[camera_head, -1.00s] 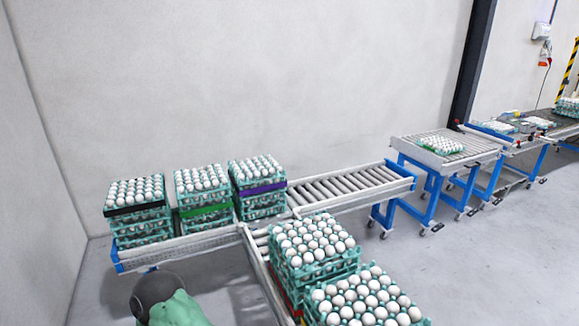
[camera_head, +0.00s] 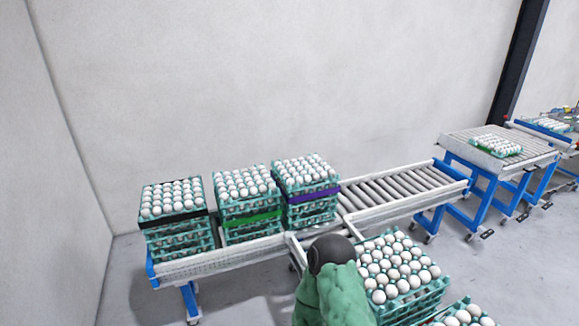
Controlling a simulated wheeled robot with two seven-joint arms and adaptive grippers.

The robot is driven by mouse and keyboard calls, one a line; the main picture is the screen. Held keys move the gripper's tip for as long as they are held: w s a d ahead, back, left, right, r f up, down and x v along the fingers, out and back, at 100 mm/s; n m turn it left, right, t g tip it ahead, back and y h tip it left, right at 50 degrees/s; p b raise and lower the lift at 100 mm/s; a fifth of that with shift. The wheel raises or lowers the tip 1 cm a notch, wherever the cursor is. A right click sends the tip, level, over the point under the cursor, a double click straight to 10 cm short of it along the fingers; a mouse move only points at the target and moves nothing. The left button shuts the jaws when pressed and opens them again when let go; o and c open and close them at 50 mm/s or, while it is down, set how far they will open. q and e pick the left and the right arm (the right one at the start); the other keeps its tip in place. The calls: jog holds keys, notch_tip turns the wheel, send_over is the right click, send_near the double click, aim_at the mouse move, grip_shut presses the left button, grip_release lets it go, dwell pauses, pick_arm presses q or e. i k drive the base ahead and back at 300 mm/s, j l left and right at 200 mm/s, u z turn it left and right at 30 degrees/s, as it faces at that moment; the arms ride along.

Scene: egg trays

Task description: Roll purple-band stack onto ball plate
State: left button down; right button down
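The purple-band stack (camera_head: 312,196) is a pile of teal egg trays full of white eggs with a purple strip near its top. It stands upright on the roller conveyor, at the right end of a row of three stacks. A ball plate cannot be made out clearly; the conveyor section right of the stack shows bare rollers (camera_head: 400,192). A green-sleeved arm part of mine with a dark round joint rises at the bottom centre, in front of the conveyor junction. Neither gripper's fingers can be seen.
A green-band stack (camera_head: 251,215) and a black-band stack (camera_head: 176,221) stand left of the purple one. A side conveyor carries more egg stacks (camera_head: 408,305) at front right. A separate roller table (camera_head: 470,143) holds one tray (camera_head: 496,146). The wall is close behind.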

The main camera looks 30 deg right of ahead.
aim_at(309, 187)
jog(key=i+l+u, duration=0.1)
jog(key=i, duration=0.35)
jog(key=i+l+u, duration=0.1)
jog(key=i+l, duration=0.25)
jog(key=i+l+u, duration=0.1)
jog(key=i+l, duration=0.15)
jog(key=i, duration=0.3)
